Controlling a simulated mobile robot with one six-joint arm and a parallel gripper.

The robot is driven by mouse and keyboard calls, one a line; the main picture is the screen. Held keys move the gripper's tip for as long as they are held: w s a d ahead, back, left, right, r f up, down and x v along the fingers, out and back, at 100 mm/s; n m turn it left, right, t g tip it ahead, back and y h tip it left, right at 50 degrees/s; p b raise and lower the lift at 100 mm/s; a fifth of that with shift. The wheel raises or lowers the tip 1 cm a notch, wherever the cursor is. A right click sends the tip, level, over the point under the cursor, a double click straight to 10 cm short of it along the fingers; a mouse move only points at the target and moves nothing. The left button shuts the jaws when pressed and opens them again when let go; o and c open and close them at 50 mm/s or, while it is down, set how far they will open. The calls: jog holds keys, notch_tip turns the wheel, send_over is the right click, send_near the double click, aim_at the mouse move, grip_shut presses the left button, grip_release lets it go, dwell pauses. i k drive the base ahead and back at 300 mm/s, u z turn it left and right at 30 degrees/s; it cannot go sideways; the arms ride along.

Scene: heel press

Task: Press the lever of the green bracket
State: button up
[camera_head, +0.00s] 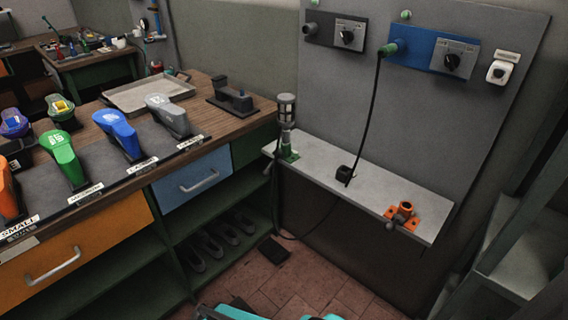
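The green bracket (290,155) is fixed at the left end of the narrow grey shelf (370,188), near the end of the workbench. A grey cylindrical device with a dark caged top (287,108) stands upright in it. A small grey lever end (267,169) seems to stick out at the bracket's front left, over the shelf edge; it is small and its position is hard to tell. My gripper does not show. Only teal and dark parts of mine show at the bottom edge.
An orange bracket (404,211) with a knobbed lever sits empty at the shelf's right end. A workbench (120,185) with coloured shoe forms stands left. Tiled floor (310,275) is open before the shelf.

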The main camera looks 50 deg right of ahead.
aim_at(265, 172)
jog(key=z, duration=4.55)
jog(key=i, duration=0.1)
jog(key=u, duration=3.15)
jog(key=k, duration=0.95)
jog(key=u, duration=0.15)
jog(key=i, duration=0.95)
